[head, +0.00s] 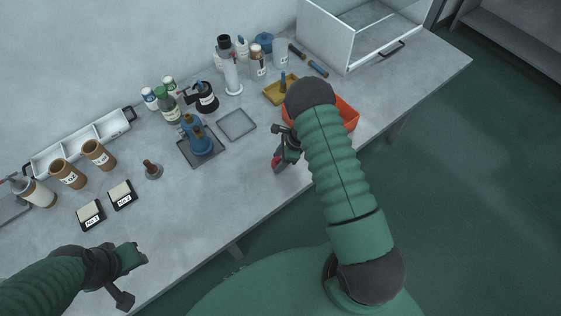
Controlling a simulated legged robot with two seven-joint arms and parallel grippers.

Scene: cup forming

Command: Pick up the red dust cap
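A small red part (277,163), which may be the red dust cap, shows at the lower tip of my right gripper (284,150). The gripper is low over the table, just left of the orange tray. My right forearm hides part of the gripper, and I cannot tell whether its fingers are closed on the red part or only beside it. My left gripper (136,279) is over the front left of the table, its two fingers apart and nothing seen between them.
The orange tray (348,113) lies partly behind my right arm. A grey tray (203,162) holds blue-topped items, and an empty square frame (237,124) lies beside it. The front middle is clear.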

